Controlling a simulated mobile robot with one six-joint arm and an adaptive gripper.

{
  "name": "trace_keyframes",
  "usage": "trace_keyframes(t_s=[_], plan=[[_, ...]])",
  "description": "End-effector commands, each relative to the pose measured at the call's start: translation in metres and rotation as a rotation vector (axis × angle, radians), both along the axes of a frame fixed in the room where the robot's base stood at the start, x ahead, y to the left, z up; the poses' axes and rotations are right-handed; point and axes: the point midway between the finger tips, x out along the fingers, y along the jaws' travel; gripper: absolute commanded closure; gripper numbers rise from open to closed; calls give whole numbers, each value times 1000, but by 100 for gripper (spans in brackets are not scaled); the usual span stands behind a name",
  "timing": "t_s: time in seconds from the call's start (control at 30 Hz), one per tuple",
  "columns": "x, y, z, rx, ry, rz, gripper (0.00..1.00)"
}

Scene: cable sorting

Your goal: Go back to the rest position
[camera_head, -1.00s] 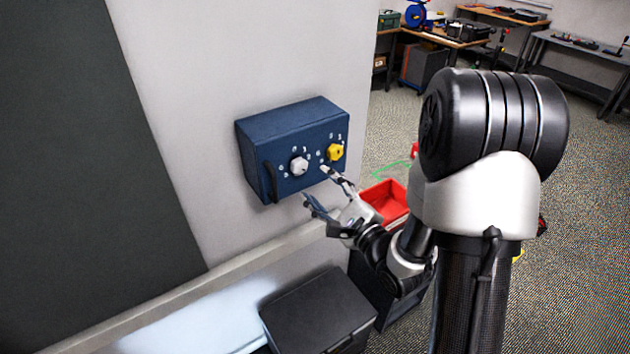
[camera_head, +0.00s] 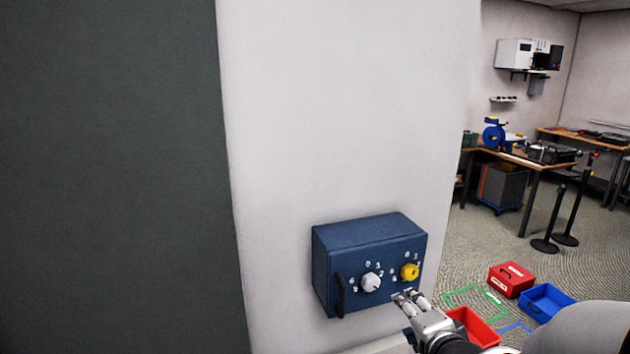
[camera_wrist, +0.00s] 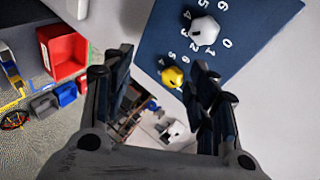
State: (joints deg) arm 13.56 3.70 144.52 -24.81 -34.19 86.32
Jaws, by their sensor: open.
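My gripper (camera_head: 405,297) is in front of the lower right of a blue control box (camera_head: 368,243) mounted on the pale wall. The box carries a white knob (camera_head: 371,282) and a yellow knob (camera_head: 409,272), each ringed by printed numbers, and a dark handle at its left. In the wrist view my gripper (camera_wrist: 160,85) has its two fingers spread apart with nothing between them. The white knob (camera_wrist: 204,31) and yellow knob (camera_wrist: 172,77) show beyond the fingers, apart from them. Part of my arm is cut off at the bottom of the head view.
A red bin (camera_head: 472,328) stands below and right of the box. A red case (camera_head: 511,279) and a blue bin (camera_head: 546,302) lie on the floor near green and blue markings. Black posts (camera_head: 552,220) and workbenches (camera_head: 540,162) stand farther back. Open floor lies between.

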Motion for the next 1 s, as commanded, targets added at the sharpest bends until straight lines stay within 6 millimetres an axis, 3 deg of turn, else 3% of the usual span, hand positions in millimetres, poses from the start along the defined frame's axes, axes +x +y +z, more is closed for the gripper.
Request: trace_keyframes(t_s=[0.17,0.3,0.5,0.6,0.77,1.0], plan=[[-54,-3,14,-388,191,103,47],[-114,5,16,-613,367,270,47],[-205,33,13,-810,539,612,47],[-240,45,11,-859,576,759,47],[-267,54,9,-892,599,886,47],[-270,55,9,-895,604,900,47]])
